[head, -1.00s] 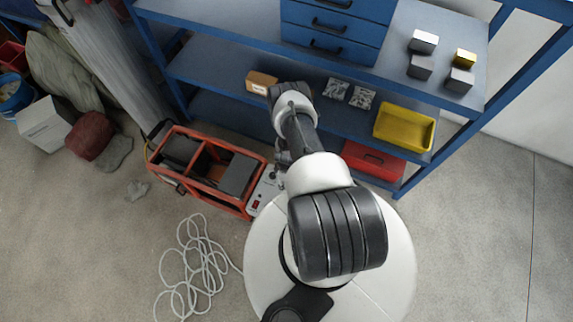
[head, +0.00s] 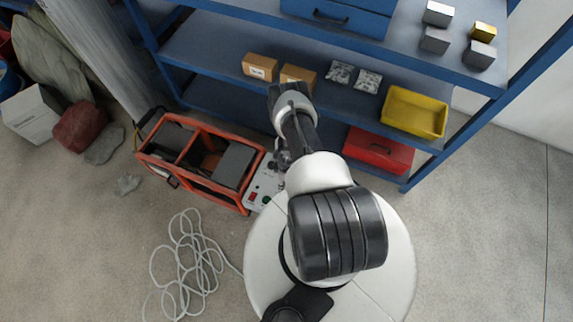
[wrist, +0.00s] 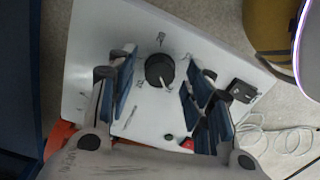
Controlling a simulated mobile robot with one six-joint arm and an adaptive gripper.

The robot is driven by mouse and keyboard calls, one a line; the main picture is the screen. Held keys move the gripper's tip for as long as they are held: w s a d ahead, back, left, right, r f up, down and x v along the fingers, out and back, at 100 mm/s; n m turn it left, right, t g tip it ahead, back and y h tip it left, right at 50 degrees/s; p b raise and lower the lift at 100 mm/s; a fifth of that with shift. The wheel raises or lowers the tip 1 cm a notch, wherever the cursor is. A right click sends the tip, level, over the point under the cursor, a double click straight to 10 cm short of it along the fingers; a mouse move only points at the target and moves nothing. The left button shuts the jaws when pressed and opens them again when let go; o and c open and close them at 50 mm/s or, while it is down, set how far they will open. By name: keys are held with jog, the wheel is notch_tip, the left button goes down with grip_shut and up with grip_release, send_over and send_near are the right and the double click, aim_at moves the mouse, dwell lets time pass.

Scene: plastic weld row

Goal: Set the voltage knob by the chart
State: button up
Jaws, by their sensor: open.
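The voltage knob (wrist: 160,70) is a round black knob with a white pointer line, on a pale panel (wrist: 95,65) in the wrist view. The pointer slants toward the lower right. Small dark marks surround the knob, too small to read. My gripper (wrist: 158,72) is open, its blue-padded fingers on either side of the knob; contact cannot be told. In the head view the panel (head: 264,184) is the end face of a red-framed machine (head: 205,165); my arm partly covers it and my gripper is mostly hidden. I cannot make out a chart.
Blue shelving (head: 225,58) stands behind my arm, holding cardboard boxes (head: 260,67), a yellow bin (head: 415,111) and a red case (head: 378,150). A pale cable (head: 190,265) lies coiled on the floor. A black switch (wrist: 241,91) sits on the panel's right side.

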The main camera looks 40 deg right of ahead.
dwell(0.3)
jog(key=shift+f, duration=0.1)
jog(key=c, duration=1.1)
